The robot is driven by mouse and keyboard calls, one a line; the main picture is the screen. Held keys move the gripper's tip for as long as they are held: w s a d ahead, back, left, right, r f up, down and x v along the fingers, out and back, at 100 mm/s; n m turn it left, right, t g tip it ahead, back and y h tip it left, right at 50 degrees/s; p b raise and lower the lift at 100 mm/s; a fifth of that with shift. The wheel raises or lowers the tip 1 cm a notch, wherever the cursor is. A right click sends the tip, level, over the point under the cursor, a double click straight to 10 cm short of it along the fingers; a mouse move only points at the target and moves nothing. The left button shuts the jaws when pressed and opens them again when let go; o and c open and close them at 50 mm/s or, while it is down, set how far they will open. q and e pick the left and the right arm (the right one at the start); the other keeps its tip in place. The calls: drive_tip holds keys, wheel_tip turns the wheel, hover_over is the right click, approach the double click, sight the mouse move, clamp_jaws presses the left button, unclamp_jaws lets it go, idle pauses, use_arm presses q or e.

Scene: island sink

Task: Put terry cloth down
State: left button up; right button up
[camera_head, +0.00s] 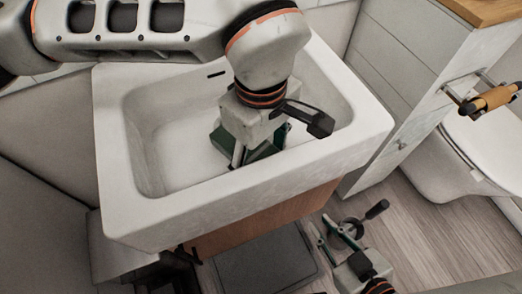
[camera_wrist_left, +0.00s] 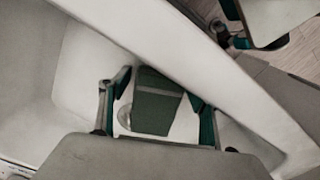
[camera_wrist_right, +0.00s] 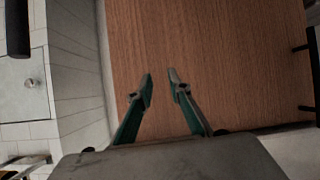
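The terry cloth (camera_wrist_left: 155,104) is a dark green folded piece with a lighter stripe, lying in the white sink (camera_head: 160,185). In the left wrist view it shows between the fingers of my left gripper (camera_wrist_left: 158,95), which are spread with a visible gap on the cloth's left side. In the head view my left gripper (camera_head: 255,150) points down into the basin and hides most of the cloth. My right gripper (camera_head: 335,232) is low in front of the sink, empty, its fingers apart. In the right wrist view its fingertips (camera_wrist_right: 160,78) face a brown wooden panel.
The sink's front rim (camera_head: 250,190) stands between my two grippers. A white cabinet (camera_head: 405,75) and a toilet (camera_head: 465,160) are at the right. The basin's left part is clear.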

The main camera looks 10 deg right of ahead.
drive_tip(key=shift+s+d+f, duration=0.1)
drive_tip(key=shift+s+f, duration=0.05)
use_arm(q)
wheel_tip(320, 180, up, 5)
drive_tip(key=shift+w+r+p, duration=0.1)
drive_tip(key=shift+p, duration=0.6)
wheel_tip(320, 180, up, 7)
drive_tip(key=p, duration=0.1)
drive_tip(key=shift+p, duration=0.4)
use_arm(e)
drive_tip(key=shift+n+g+h, duration=0.3)
drive_tip(key=shift+g+h, duration=0.1)
drive_tip(key=shift+h, duration=0.1)
drive_tip(key=d, duration=0.1)
drive_tip(key=s+d+f, duration=0.1)
drive_tip(key=d+f, duration=0.1)
drive_tip(key=shift+s+d, duration=0.1)
drive_tip(key=shift+s, duration=0.2)
drive_tip(key=shift+w+r, duration=0.15)
